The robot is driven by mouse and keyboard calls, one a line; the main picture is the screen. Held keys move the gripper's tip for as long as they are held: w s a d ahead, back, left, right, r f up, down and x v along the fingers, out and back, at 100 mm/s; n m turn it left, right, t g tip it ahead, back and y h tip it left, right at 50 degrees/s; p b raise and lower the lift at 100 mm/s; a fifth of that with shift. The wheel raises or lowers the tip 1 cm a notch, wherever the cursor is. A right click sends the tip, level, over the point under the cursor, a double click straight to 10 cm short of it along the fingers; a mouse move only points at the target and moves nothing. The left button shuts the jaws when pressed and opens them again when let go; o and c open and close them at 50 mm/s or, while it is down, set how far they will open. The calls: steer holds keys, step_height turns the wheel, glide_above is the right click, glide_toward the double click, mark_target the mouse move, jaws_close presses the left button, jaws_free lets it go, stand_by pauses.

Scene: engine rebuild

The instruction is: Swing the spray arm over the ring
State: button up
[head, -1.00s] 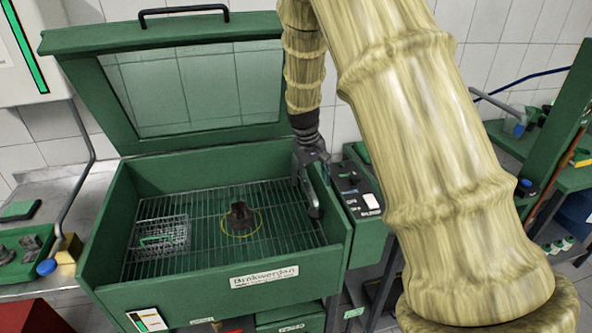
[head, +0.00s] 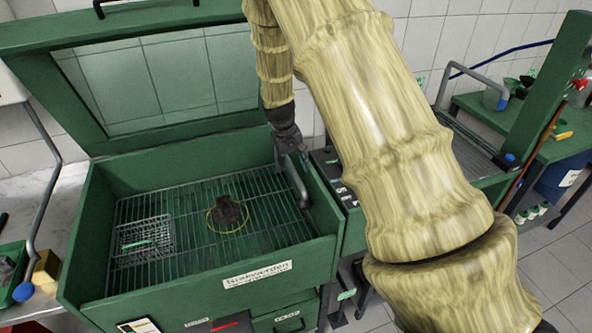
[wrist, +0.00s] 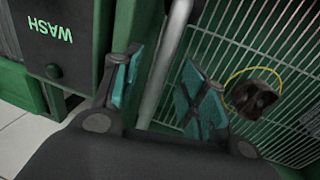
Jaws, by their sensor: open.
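The spray arm (head: 299,187) is a grey tube along the right side inside the green washer tub. It also shows in the wrist view (wrist: 163,72), running between my two teal-padded fingers. My gripper (head: 290,152) points down at the tub's right wall; in the wrist view its fingers (wrist: 160,82) are open on either side of the tube, apart from it as far as I can tell. The yellow ring (head: 226,234) lies on the wire grid, left of the spray arm, around a dark brown part (head: 229,210). Ring (wrist: 234,73) and part (wrist: 253,97) show right of my fingers.
The washer's green lid (head: 20,42) stands open behind the tub. A wire basket (head: 143,241) sits on the grid at left. A control panel marked WASH (wrist: 52,32) is beside the tub's right wall. The grid between ring and spray arm is clear.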

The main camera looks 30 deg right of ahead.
mark_target(295, 174)
steer(key=f, duration=0.1)
steer(key=w+f, duration=0.2)
steer(key=shift+d+f, duration=0.2)
steer(key=shift+f, duration=0.35)
steer(key=shift+s+d+p, duration=0.1)
steer(key=shift+s+p, duration=0.2)
steer(key=shift+s, duration=0.3)
steer(key=shift+s+r, duration=0.3)
steer(key=shift+s, duration=0.05)
steer(key=shift+w+f, duration=0.5)
steer(key=shift+w, duration=0.1)
steer(key=shift+c, duration=1.1)
steer(key=c, duration=0.3)
steer(key=shift+s+r, duration=0.15)
jaws_close()
